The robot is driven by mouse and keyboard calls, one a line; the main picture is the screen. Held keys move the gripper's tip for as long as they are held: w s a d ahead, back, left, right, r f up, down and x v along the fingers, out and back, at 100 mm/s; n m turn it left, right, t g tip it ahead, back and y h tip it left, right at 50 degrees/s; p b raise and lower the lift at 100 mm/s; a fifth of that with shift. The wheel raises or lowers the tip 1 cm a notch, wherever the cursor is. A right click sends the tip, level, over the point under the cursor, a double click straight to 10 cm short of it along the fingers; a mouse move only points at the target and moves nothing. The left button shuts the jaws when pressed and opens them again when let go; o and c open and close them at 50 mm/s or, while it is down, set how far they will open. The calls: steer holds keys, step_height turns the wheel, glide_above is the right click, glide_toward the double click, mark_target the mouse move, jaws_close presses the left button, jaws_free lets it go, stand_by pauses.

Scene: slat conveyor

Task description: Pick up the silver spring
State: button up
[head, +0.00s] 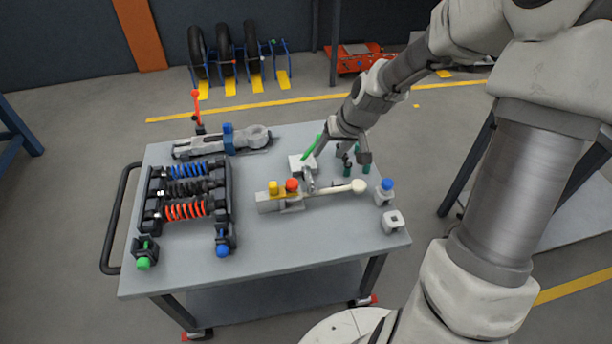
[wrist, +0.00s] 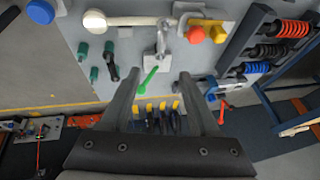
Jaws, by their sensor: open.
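No clearly silver spring shows in either view. In the head view three coil springs sit in a black rack (head: 228,190) on the left of the cart: a blue spring (head: 187,170), a dark spring (head: 188,187) and an orange-red spring (head: 185,209). In the wrist view the blue spring (wrist: 256,67), the dark spring (wrist: 270,50) and the orange-red spring (wrist: 290,29) are at the upper right. My gripper (head: 343,156) is open and empty above the cart's back right part, well right of the rack. Its fingers (wrist: 160,75) point toward the cart top.
A green-handled lever (head: 313,147) stands on a pale block close to my gripper. The front middle is clear.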

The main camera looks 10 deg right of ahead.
steer(key=b, duration=0.4)
glide_toward(309, 176)
step_height(309, 176, down, 3)
steer(key=shift+w+a+r+b+x, duration=0.15)
steer(key=shift+b+x, duration=0.2)
steer(key=shift+x, duration=0.65)
steer(key=shift+w+b+x, duration=0.15)
steer(key=shift+b+x, duration=0.2)
steer(key=shift+x, duration=0.7)
steer(key=shift+w+a+r+b+x, duration=0.15)
steer(key=shift+b+x, duration=0.2)
steer(key=shift+x, duration=0.65)
steer(key=shift+d, duration=0.1)
steer(key=shift+c, duration=0.2)
jaws_close()
